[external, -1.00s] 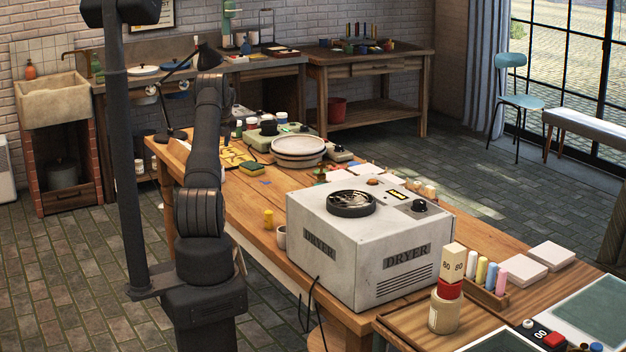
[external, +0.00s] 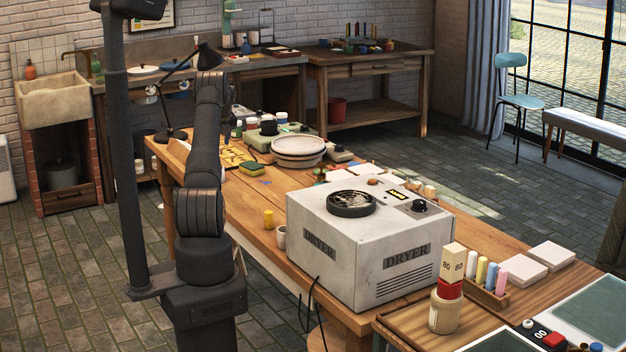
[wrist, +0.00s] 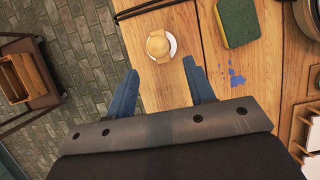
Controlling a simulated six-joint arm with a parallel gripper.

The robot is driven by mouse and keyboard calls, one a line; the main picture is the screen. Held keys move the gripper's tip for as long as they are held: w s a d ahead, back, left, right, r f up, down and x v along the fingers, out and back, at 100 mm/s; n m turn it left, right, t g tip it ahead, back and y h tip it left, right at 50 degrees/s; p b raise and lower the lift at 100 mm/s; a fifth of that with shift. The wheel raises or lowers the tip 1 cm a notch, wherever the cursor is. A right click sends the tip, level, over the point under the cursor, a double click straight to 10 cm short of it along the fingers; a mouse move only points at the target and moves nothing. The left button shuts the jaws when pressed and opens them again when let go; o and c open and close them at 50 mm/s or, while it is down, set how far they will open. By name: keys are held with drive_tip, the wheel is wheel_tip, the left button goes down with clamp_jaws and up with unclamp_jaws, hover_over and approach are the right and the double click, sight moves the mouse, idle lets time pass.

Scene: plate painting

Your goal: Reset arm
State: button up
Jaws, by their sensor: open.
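My gripper (wrist: 161,70) shows in the wrist view with its two blue fingers spread apart and nothing between them. It is over the wooden table. A small round tan-topped object (wrist: 158,46) with a white rim lies ahead of the fingertips, apart from them. In the external view my arm stands nearly upright left of the table, and my gripper is hidden behind my own arm links. The white dryer box (external: 375,245) stands on the table (external: 245,205), with a round grille (external: 351,203) on top.
A green and yellow sponge (wrist: 237,22) and a blue paint spot (wrist: 236,77) lie right of my gripper. A desk lamp (external: 172,105) stands behind my arm.

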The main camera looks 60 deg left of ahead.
drive_tip(key=x, duration=0.9)
drive_tip(key=shift+a+f, duration=0.1)
drive_tip(key=shift+f, duration=0.25)
drive_tip(key=shift+r, duration=1.4)
drive_tip(key=shift+f, duration=0.1)
